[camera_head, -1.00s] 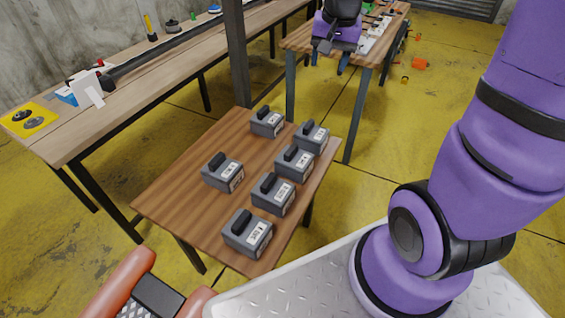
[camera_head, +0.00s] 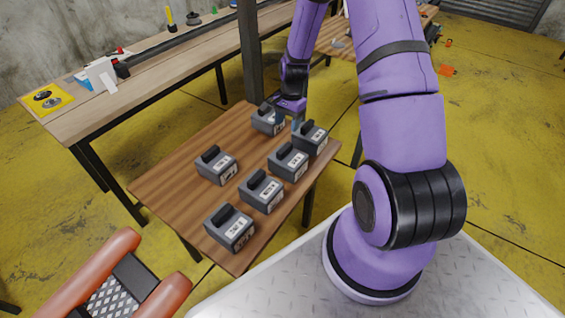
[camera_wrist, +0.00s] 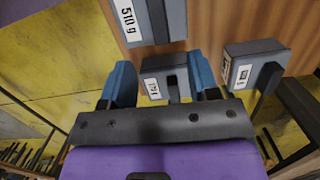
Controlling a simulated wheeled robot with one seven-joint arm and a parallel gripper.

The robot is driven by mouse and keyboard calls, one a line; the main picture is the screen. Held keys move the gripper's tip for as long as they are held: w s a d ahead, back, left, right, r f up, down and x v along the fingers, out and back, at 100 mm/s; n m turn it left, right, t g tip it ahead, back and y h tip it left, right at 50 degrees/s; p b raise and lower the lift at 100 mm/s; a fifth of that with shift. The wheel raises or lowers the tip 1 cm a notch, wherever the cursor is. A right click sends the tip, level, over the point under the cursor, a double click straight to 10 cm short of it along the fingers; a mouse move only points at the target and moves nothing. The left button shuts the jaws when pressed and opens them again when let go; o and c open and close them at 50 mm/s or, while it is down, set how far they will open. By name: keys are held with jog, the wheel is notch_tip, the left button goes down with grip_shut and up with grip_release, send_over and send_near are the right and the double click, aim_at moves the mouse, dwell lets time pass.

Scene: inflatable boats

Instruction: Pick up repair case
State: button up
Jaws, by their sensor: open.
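Several grey repair cases with black top handles and white labels stand on the small wooden table, among them a far-left case (camera_head: 266,121), a far-right case (camera_head: 310,139) and a near case (camera_head: 229,230). My gripper (camera_head: 291,112) is over the far end of the table, close to the two far cases. In the wrist view my gripper (camera_wrist: 161,68) is open, its blue fingers apart. A labelled grey case (camera_wrist: 152,68) shows between the fingers, partly hidden by the gripper body. I cannot tell whether the fingers touch it. Two other cases show beside it, one upper left (camera_wrist: 174,20), one right (camera_wrist: 248,53).
The small wooden table (camera_head: 175,185) has bare space at its left. A long workbench (camera_head: 150,95) runs behind it, with a dark metal post (camera_head: 250,55) close to the table's far edge. Yellow floor (camera_head: 480,150) lies open at right.

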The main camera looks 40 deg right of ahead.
send_over(285, 147)
jog(key=f, duration=0.5)
jog(key=shift+w+d+f, duration=0.1)
jog(key=shift+w+d, duration=0.1)
jog(key=shift+d, duration=0.1)
jog(key=shift+s+a+f, duration=0.1)
jog(key=shift+a+f, duration=0.05)
jog(key=shift+f, duration=0.85)
jog(key=shift+s+a+f, duration=0.1)
jog(key=shift+f, duration=0.85)
jog(key=shift+s+a+f, duration=0.1)
jog(key=shift+a+f, duration=0.05)
jog(key=shift+f, duration=0.85)
grip_shut()
